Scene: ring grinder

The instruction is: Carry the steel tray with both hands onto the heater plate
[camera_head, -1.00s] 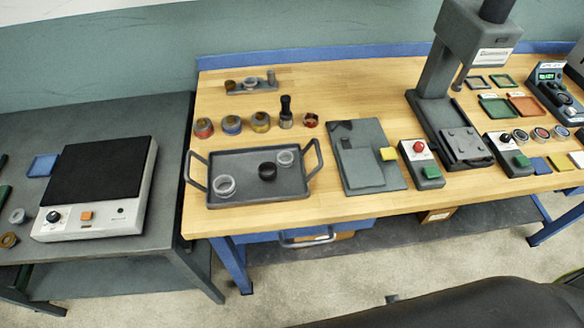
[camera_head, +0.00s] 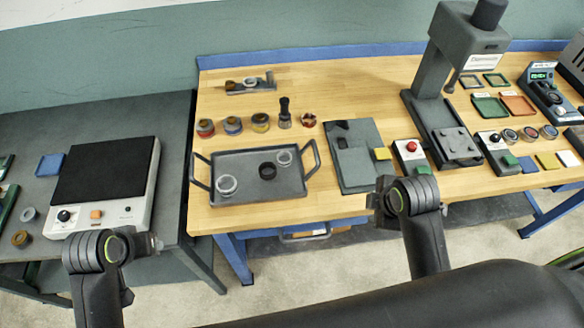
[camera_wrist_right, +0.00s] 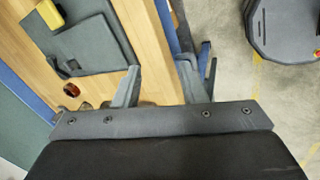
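The dark steel tray (camera_head: 242,168) lies flat on the wooden bench, with a raised handle at each side. It holds two clear rings (camera_head: 227,184) (camera_head: 284,158) and a black ring (camera_head: 267,171). The heater plate (camera_head: 105,170) is on the grey table to the left, its black top bare. My left gripper (camera_head: 156,243) is mostly hidden behind its wrist, by the heater's front right corner and apart from the tray. My right gripper (camera_head: 374,200) is right of the tray, near the bench's front edge. In the right wrist view its fingers (camera_wrist_right: 160,88) are spread and empty.
Several small jars (camera_head: 232,125) stand behind the tray. A grey plate with a yellow block (camera_head: 382,153) and a red-button box (camera_head: 411,150) lie to its right, then a press (camera_head: 440,90).

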